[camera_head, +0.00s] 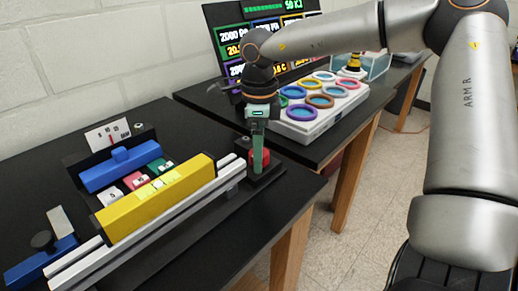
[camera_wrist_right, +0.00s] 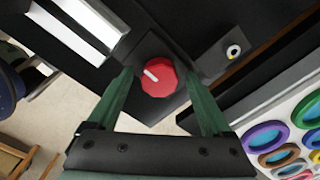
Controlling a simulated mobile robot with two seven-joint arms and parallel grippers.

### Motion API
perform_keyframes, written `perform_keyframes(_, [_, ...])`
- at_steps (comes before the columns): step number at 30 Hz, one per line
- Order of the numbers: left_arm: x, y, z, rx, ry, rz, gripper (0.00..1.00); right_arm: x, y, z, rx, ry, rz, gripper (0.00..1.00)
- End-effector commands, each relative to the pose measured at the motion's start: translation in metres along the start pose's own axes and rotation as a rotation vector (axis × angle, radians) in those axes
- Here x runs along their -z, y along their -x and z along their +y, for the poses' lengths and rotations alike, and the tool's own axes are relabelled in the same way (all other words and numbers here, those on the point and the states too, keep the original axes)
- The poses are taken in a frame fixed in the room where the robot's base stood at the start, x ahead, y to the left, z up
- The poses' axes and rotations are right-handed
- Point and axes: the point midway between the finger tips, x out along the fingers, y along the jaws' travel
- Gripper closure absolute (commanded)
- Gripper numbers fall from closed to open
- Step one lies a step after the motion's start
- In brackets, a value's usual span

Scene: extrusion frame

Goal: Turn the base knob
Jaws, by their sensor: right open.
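The base knob (camera_wrist_right: 160,77) is red and round-sided, with a white pointer line toward its left edge in the right wrist view. It sits on a dark block at the end of the rail assembly. My right gripper (camera_head: 260,166) points down over this end block in the head view. In the wrist view its green fingers (camera_wrist_right: 158,82) are spread, one on each side of the knob; I cannot tell whether they touch it. In the head view the fingers mostly hide the knob. My left gripper is not in view.
Beside the knob lie silver extrusion rails (camera_head: 160,225) and a yellow bar (camera_head: 155,197). Blue blocks (camera_head: 120,168) lie farther left. A white tray with coloured rings (camera_head: 320,118) stands on the neighbouring bench, with a display panel (camera_head: 225,35) behind. The black table's front edge is close.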

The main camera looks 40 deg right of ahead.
Motion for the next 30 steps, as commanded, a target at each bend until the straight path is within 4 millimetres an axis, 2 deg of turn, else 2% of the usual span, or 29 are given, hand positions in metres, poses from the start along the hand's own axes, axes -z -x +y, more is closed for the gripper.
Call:
perform_keyframes(5, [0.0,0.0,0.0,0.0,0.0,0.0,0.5,0.0,0.0,0.0,-0.001,0.0,0.001,0.16])
perform_keyframes(8, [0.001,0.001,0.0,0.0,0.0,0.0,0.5,0.0,0.007,0.0,0.001,0.0,0.0,0.16])
perform_keyframes(11, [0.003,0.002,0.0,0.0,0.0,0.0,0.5,-0.001,0.022,0.0,0.003,-0.001,-0.001,0.16])
perform_keyframes(21, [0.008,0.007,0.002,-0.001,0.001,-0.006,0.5,0.0,0.096,0.0,0.003,-0.001,-0.001,0.16])
perform_keyframes(25, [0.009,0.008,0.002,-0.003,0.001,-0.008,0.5,0.0,0.114,0.0,0.002,0.0,0.0,0.16])
perform_keyframes(30, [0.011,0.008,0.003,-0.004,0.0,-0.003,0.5,0.0,0.124,0.0,-0.001,0.0,0.0,0.16])
